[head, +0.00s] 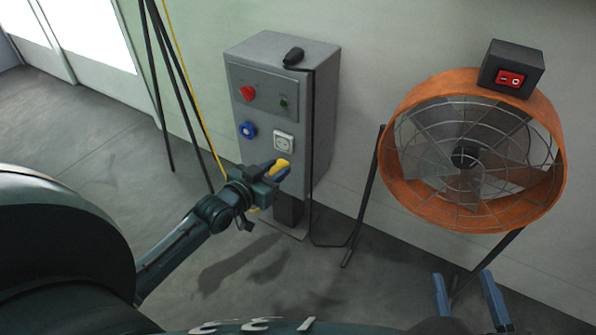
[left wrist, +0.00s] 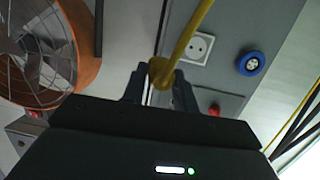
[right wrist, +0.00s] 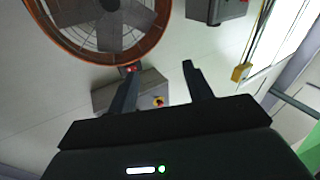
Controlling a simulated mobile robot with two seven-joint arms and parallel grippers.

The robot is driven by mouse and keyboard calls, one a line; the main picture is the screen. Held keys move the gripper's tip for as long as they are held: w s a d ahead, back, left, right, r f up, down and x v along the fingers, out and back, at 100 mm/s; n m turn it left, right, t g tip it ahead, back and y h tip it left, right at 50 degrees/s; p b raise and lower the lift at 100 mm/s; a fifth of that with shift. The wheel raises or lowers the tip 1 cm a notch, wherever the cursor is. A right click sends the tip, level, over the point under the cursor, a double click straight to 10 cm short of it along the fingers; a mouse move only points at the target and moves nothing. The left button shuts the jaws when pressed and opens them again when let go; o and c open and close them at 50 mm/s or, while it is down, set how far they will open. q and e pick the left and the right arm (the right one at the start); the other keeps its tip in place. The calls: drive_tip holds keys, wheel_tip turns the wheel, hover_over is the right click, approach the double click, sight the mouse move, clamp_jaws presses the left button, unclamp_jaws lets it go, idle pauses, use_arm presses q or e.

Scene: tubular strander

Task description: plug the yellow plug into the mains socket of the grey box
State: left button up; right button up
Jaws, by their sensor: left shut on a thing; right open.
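The grey box (head: 320,110) stands on a post against the wall. Its white mains socket (head: 284,141) is low on the front and also shows, uncovered, in the left wrist view (left wrist: 197,47). My left gripper (head: 270,171) is shut on the yellow plug (head: 282,166), just in front of and below the socket, apart from it. In the left wrist view the plug (left wrist: 160,73) sits between the fingers, with its yellow cable running upward. Its pins cannot be made out. My right gripper (head: 466,293) is open and empty at the lower right, below the fan.
A blue round socket (head: 248,130), a red knob (head: 247,93) and a green button (head: 283,102) are on the box front. A black plug (head: 293,57) lies on top, its cable hanging down the side. An orange fan (head: 391,183) stands right; dark poles (head: 163,100) stand left.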

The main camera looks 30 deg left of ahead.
use_arm(q)
drive_tip(key=w+a+f+n+y+b, duration=0.1)
drive_tip(key=a+f, duration=0.2)
drive_tip(key=a, duration=0.3)
use_arm(e)
drive_tip(key=shift+s+a+n+t+y, duration=0.15)
drive_tip(key=shift+a+n+t+y, duration=0.2)
drive_tip(key=shift+y, duration=0.25)
use_arm(q)
drive_tip(key=shift+w, duration=0.1)
drive_tip(key=x, duration=0.3)
drive_tip(key=r+b+x, duration=0.1)
drive_tip(key=x, duration=0.1)
drive_tip(key=shift+w+r, duration=0.1)
drive_tip(key=shift+w, duration=0.4)
use_arm(e)
drive_tip(key=shift+a+r, duration=0.15)
drive_tip(key=shift+r, duration=0.15)
drive_tip(key=shift+f, duration=0.2)
